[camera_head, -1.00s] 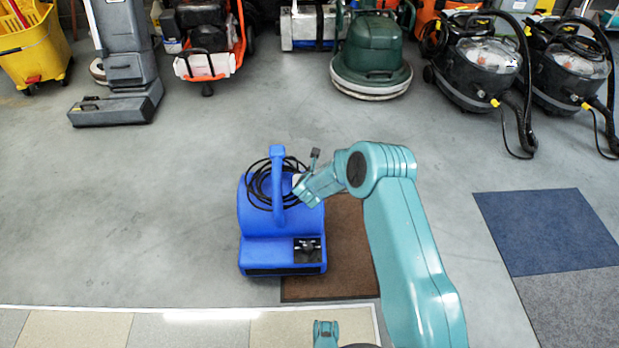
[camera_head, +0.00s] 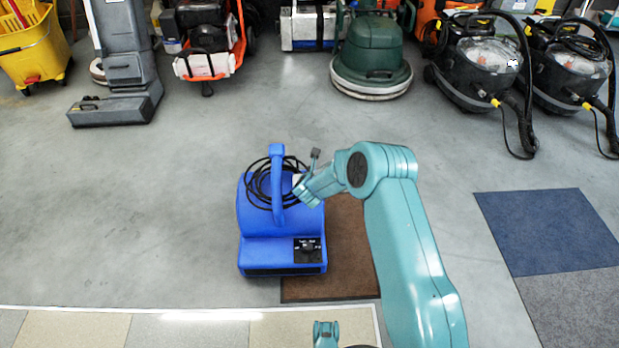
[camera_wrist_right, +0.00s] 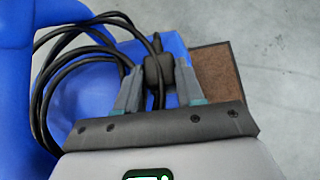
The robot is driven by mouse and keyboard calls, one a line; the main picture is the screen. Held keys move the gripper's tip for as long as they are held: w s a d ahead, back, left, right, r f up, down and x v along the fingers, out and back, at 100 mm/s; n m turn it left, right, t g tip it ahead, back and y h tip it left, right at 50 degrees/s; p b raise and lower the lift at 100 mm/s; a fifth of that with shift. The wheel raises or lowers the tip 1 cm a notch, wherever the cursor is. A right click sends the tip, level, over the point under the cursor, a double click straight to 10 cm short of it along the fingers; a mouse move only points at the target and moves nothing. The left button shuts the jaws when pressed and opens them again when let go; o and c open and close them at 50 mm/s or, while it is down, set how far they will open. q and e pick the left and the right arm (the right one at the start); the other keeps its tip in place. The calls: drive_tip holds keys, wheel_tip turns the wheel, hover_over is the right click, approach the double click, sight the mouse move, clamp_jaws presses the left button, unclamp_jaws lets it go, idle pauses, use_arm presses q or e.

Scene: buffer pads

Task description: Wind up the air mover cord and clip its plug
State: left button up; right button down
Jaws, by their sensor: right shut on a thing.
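The blue air mover (camera_head: 265,225) stands on the floor in the middle of the head view, with its handle (camera_head: 278,190) upright on top. The black cord (camera_head: 250,186) lies in several loops around the handle. The loops also show in the right wrist view (camera_wrist_right: 48,95), beside the blue housing. My right gripper (camera_head: 298,186) is at the right side of the handle. In the right wrist view its fingers (camera_wrist_right: 160,85) are shut on the black plug (camera_wrist_right: 157,68), with cord leading up from it.
A brown mat (camera_head: 345,250) lies under the air mover's right side. Blue (camera_head: 545,230) and grey carpet tiles lie at the right. Floor machines, including a green one (camera_head: 372,60), and a yellow bucket (camera_head: 35,50) line the back. The floor left of the air mover is clear.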

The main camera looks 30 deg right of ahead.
drive_tip(key=c, duration=0.6)
unclamp_jaws()
drive_tip(key=shift+s+a+r, duration=0.25)
drive_tip(key=shift+s+r, duration=0.05)
drive_tip(key=shift+r, duration=0.15)
use_arm(q)
drive_tip(key=shift+w+a+r+p, duration=0.1)
drive_tip(key=shift+w+r+p, duration=0.45)
drive_tip(key=shift+r+p, duration=0.25)
use_arm(e)
drive_tip(key=v, duration=1.1)
drive_tip(key=shift+s+f, duration=0.15)
